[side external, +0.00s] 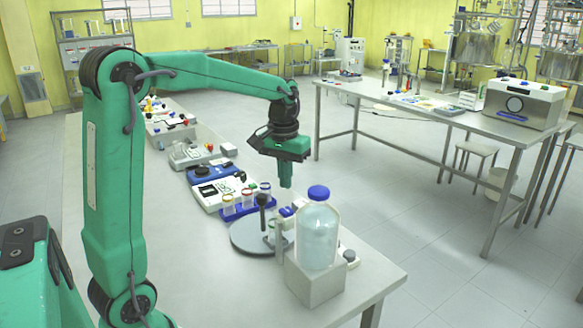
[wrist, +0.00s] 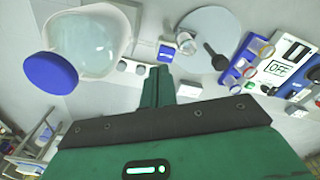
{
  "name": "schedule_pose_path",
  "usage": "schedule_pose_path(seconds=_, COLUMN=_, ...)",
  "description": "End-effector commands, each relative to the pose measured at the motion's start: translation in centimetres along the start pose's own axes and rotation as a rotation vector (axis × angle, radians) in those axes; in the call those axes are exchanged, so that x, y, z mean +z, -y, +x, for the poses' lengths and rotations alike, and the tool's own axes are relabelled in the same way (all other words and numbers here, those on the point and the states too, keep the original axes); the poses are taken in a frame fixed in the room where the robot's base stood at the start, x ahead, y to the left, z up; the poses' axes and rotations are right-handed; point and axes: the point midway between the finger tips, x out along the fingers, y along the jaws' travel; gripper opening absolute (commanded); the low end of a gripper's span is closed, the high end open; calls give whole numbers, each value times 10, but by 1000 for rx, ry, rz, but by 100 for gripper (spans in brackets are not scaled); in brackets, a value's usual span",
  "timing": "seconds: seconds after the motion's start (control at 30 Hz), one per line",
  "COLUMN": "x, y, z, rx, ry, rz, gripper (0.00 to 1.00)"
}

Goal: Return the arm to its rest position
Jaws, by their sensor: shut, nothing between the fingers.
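My green arm reaches out over the long bench (side external: 190,290) in the side external view. My gripper (side external: 286,183) points down, with its fingers shut and nothing between them. It hangs above the bench, behind and left of a large clear bottle with a blue cap (side external: 317,235). In the wrist view the shut gripper fingers (wrist: 158,85) lie right of the same bottle (wrist: 90,42). The fingers appear apart from the things below them.
More apparatus lines the bench. A second table (side external: 440,118) stands across the floor.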

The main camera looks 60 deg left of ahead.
Motion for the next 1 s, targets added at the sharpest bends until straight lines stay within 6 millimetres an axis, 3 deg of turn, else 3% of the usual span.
schedule_pose_path(seconds=0.5, x=93, y=-25, z=-34, rx=46, ry=-192, rz=206, gripper=0)
schedule_pose_path(seconds=1.0, x=180, y=-29, z=-26, rx=100, ry=-380, rz=406, gripper=0)
